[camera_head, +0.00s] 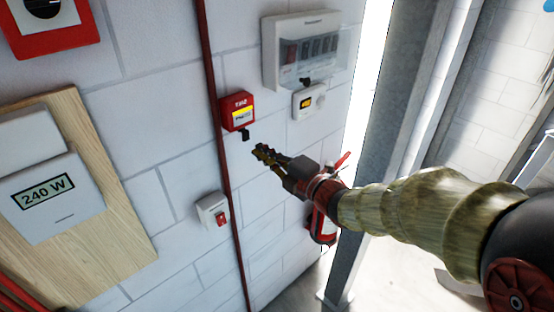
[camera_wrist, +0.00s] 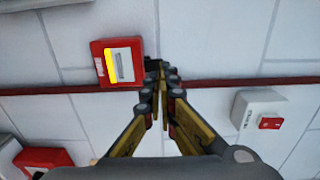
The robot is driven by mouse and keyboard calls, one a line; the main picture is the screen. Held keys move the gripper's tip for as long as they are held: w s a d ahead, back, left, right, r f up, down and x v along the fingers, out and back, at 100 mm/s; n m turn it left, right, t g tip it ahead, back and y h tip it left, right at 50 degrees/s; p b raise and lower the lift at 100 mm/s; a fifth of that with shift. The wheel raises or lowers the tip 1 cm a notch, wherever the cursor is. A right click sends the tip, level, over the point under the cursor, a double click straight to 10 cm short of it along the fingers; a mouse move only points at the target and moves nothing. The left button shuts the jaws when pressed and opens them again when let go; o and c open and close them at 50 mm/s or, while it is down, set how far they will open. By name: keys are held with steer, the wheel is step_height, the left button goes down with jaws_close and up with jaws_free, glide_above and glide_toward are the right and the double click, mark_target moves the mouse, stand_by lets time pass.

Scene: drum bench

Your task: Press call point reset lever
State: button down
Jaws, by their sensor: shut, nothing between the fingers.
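The red call point (camera_head: 238,112) is mounted on the white block wall, with a yellow and pale front panel. It also shows in the wrist view (camera_wrist: 118,63), turned sideways. A small black lever (camera_head: 245,134) hangs at its lower edge; in the wrist view a dark part (camera_wrist: 153,65) beside the box is partly hidden by my fingertips. My gripper (camera_head: 258,152) is shut and empty, its tips just below and right of the lever in the head view. In the wrist view the tips (camera_wrist: 165,72) overlap the lever's place; I cannot tell whether they touch it.
A red pipe (camera_head: 219,110) runs down the wall beside the call point. A white switch box (camera_head: 212,210) with a red rocker sits lower. A breaker panel (camera_head: 303,50) and small thermostat-like box (camera_head: 309,101) are above right. A wooden board (camera_head: 120,215) holds a meter at left.

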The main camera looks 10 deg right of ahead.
mark_target(247, 139)
steer(key=shift+x, duration=2.1)
steer(key=shift+f+b, duration=0.2)
steer(key=shift+b, duration=0.25)
steer(key=t+b, duration=0.1)
steer(key=b, duration=0.4)
steer(key=shift+w+a+f+y, duration=0.25)
steer(key=shift+w+f+y, duration=0.05)
steer(key=shift+w+f, duration=0.1)
steer(key=b, duration=0.6)
steer(key=shift+w+a+t+y, duration=0.1)
steer(key=shift+a+t+y, duration=0.05)
steer(key=shift+t+y, duration=0.2)
steer(key=shift+r+p, duration=0.3)
steer(key=shift+p, duration=0.2)
steer(key=v, duration=1.2)
steer(key=shift+f, duration=0.25)
